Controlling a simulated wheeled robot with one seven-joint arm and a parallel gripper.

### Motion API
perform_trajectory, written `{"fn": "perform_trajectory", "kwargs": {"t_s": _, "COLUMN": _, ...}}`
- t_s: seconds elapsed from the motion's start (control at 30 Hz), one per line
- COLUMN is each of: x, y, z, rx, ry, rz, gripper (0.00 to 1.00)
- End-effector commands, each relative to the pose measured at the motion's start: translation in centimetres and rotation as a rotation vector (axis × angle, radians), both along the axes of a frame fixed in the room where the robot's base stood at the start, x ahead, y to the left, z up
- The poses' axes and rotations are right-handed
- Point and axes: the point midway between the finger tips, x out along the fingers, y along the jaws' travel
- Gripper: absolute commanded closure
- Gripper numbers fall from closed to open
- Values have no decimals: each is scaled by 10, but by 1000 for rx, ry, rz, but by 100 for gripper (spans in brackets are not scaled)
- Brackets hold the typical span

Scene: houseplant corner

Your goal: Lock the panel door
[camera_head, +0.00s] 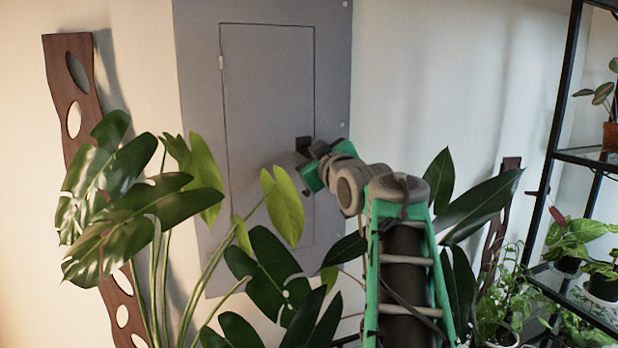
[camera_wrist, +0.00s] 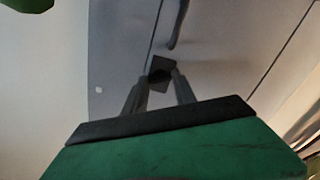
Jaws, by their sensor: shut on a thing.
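The grey electrical panel (camera_head: 200,120) is mounted on the wall, and its panel door (camera_head: 265,100) looks closed, flush with the frame. A small black latch (camera_head: 304,143) sits at the door's right edge, about mid-height. My gripper (camera_head: 306,160) is at the latch, reaching in from the lower right. In the wrist view, the two fingers of my gripper (camera_wrist: 160,84) are shut on the black latch (camera_wrist: 161,66), one finger on each side. Part of the latch is hidden by the fingers. I cannot tell whether the latch is turned to locked.
Large-leaved plants (camera_head: 130,200) stand in front of the panel's lower left, and leaves (camera_head: 270,270) crowd beneath my arm. A black shelf (camera_head: 556,130) with potted plants stands at the right. A wooden strip with holes (camera_head: 70,90) leans at the left.

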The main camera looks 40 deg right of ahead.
Motion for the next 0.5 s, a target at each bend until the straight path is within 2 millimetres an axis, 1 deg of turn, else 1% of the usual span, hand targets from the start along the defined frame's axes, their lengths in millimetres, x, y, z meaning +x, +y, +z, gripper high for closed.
{"fn": "perform_trajectory", "kwargs": {"t_s": 0.03, "x": 0, "y": 0, "z": -10, "rx": -41, "ry": 11, "rz": 0, "gripper": 100}}
{"fn": "perform_trajectory", "kwargs": {"t_s": 0.5, "x": 1, "y": 0, "z": -7, "rx": -472, "ry": 124, "rz": 0, "gripper": 100}}
